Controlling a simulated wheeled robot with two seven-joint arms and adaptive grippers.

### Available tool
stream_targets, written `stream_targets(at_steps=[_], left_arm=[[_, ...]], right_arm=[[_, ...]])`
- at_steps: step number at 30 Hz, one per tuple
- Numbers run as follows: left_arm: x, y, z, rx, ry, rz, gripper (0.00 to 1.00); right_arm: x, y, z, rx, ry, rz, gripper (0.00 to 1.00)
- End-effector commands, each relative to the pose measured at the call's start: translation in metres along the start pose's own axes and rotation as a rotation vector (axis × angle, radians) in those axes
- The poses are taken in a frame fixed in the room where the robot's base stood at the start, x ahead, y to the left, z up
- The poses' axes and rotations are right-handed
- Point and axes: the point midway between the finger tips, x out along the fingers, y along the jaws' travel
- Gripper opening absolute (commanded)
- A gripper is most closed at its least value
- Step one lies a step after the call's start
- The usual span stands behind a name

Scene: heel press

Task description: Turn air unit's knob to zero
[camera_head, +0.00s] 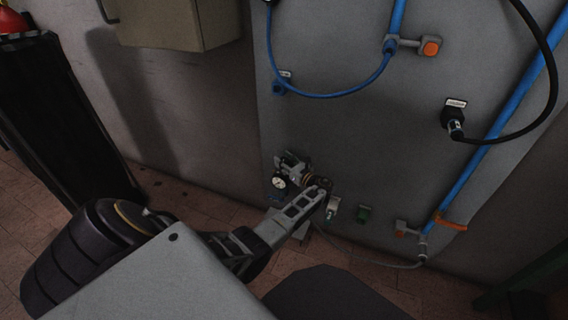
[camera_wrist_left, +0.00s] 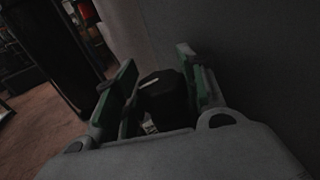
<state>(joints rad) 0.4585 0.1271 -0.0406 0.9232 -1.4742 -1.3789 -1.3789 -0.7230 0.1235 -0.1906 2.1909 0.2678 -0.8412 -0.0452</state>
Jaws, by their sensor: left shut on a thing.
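The air unit (camera_head: 279,184), with a small round white gauge, is mounted low on the grey wall panel in the head view. My left gripper (camera_head: 308,182) reaches it from below and covers part of it. In the left wrist view a black knob (camera_wrist_left: 163,92) with a short white line sits between the green-padded fingers of my left gripper (camera_wrist_left: 158,75). The gripper is shut on this knob. The knob's scale is not visible, so its setting cannot be read. My right gripper is not in view.
A blue pipe (camera_head: 491,137) runs down the panel at right, with an orange-handled valve (camera_head: 453,224) near its foot. A black hose plug (camera_head: 453,120) and a green fitting (camera_head: 364,213) are on the panel. A beige box (camera_head: 158,22) hangs at upper left.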

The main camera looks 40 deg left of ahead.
Motion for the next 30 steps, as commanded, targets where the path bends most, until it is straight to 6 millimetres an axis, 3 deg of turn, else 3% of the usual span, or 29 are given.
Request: stream_targets(at_steps=[17,18,22,30], left_arm=[[0.0005,0.0003,0.0002,-0.001,0.001,0.025,0.17],[0.0005,0.0003,0.0001,-0.001,0.001,0.025,0.46],[0.0004,0.0002,0.0001,-0.001,0.001,0.024,0.63],[0.0003,-0.0001,0.0002,-0.001,0.0,0.023,0.63]], right_arm=[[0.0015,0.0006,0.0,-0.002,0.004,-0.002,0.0],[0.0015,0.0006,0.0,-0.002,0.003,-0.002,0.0],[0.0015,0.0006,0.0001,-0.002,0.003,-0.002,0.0],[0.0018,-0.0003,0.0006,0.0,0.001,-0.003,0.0]])
